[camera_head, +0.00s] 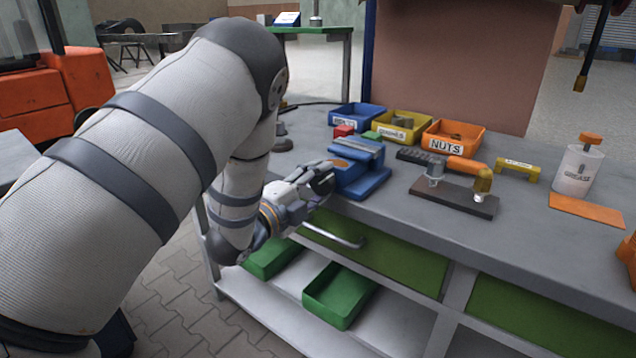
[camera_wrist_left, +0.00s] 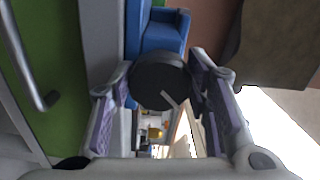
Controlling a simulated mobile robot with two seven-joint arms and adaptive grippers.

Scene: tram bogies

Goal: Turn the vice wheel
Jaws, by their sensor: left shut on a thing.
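The blue vice (camera_head: 363,172) is mounted at the front edge of the grey workbench. Its dark round wheel (camera_wrist_left: 160,80) faces the left wrist camera, with a pale stripe on its face. My left gripper (camera_head: 322,182) reaches the vice from the left, at the bench's front edge. In the left wrist view the two fingers (camera_wrist_left: 160,92) sit on either side of the wheel, shut on it. The blue vice body (camera_wrist_left: 160,35) shows behind the wheel. In the head view the gripper mostly hides the wheel. My right gripper is in neither view.
Blue, yellow and orange bins (camera_head: 452,138) stand behind the vice. A dark plate with fittings (camera_head: 455,197) lies to its right, with a white bottle (camera_head: 577,170) further right. A drawer handle (camera_head: 335,236) sticks out below the gripper. Green trays (camera_head: 338,295) rest on the lower shelf.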

